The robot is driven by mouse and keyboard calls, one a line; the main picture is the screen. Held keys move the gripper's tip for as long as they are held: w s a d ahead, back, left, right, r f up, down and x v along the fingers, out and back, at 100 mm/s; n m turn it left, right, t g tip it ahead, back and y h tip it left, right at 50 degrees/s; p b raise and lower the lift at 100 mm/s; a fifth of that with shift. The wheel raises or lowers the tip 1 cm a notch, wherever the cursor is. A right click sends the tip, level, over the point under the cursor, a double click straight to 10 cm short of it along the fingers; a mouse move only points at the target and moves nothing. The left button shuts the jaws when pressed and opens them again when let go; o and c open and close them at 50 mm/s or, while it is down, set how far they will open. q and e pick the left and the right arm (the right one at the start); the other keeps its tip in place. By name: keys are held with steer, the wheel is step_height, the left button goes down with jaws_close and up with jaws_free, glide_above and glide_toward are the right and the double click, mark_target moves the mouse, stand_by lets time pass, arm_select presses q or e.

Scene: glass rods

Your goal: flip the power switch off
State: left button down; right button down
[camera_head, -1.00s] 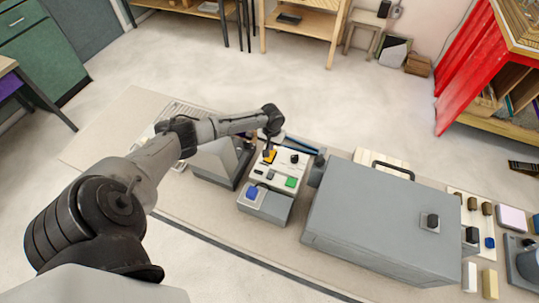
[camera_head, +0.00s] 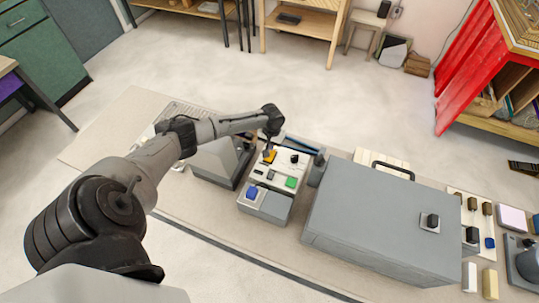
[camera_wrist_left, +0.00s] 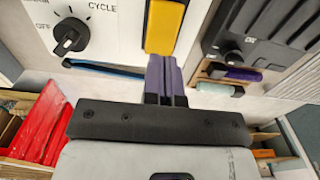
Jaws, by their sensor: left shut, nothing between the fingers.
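A white control panel (camera_head: 283,163) stands on the bench in the head view. It carries a yellow-orange rocker (camera_head: 269,157), a black knob, a green button and small dark switches. Which control is the power switch, I cannot tell. My left gripper (camera_head: 267,151) is shut and empty. Its purple-grey fingers (camera_wrist_left: 165,72) are at the rocker's near end; whether they touch it, I cannot tell.
A large grey case (camera_head: 370,220) with a black handle stands right of the panel. A grey box with a blue button (camera_head: 251,193) is in front of it. A grey wedge-shaped unit (camera_head: 215,163) is to its left. More switches and blocks lie at the far right.

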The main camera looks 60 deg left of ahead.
arm_select(q)
steer(key=shift+f, duration=0.1)
arm_select(e)
steer(key=shift+d, duration=0.15)
arm_select(q)
steer(key=shift+f, duration=0.15)
arm_select(e)
steer(key=shift+f, duration=0.15)
arm_select(q)
steer(key=shift+f+b, duration=0.45)
steer(key=shift+f, duration=0.05)
arm_select(e)
steer(key=shift+f, duration=0.25)
